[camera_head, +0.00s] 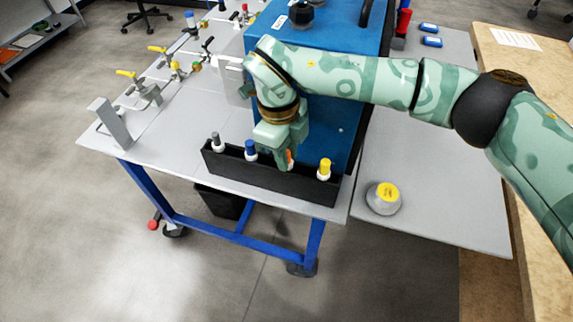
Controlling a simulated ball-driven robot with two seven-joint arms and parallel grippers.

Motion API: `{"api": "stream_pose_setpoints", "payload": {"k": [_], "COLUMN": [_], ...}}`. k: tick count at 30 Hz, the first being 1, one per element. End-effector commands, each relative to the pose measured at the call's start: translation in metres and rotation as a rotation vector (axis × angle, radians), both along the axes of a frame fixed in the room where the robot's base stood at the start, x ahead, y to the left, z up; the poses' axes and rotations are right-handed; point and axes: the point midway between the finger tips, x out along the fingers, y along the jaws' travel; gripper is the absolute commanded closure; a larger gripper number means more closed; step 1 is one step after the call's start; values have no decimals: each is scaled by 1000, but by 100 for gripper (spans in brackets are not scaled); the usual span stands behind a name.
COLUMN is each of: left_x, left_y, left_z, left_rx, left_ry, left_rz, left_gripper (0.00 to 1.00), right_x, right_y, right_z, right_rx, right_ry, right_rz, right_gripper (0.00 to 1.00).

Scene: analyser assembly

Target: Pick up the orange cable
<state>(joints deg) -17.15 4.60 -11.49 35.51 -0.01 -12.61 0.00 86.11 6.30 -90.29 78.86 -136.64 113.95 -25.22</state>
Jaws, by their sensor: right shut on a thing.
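The orange cable (289,157) stands in a long black holder (262,181) at the front edge of the grey table. Only a small orange part of it shows; the rest is hidden by my right gripper and the holder wall. My right gripper (283,155) points down over the holder and is shut on the orange cable. A blue cable end (251,150) and a grey one (215,142) stand to its left in the holder, and a yellow one (324,169) stands to its right. My left gripper is not in view.
A large blue analyser box (345,125) stands close behind the holder. A round grey piece with a yellow top (383,197) sits on the right table. A metal bracket (110,122) and several yellow-handled valves (148,92) are at left. The table's front edge is close.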

Motion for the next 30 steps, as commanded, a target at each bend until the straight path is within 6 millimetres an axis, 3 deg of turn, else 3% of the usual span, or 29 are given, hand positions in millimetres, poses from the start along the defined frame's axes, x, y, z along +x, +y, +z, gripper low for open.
{"api": "stream_pose_setpoints", "payload": {"k": [6,11,30], "left_x": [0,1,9], "left_y": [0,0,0], "left_z": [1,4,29], "left_rx": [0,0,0], "left_ry": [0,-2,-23], "left_rz": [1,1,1], "left_gripper": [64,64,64], "right_x": [0,1,0], "right_y": [0,0,0], "right_z": [3,18,147], "right_rx": [0,-1,-1], "right_ry": [-1,-3,-5], "right_rz": [0,0,3], "right_gripper": [96,96,96]}}
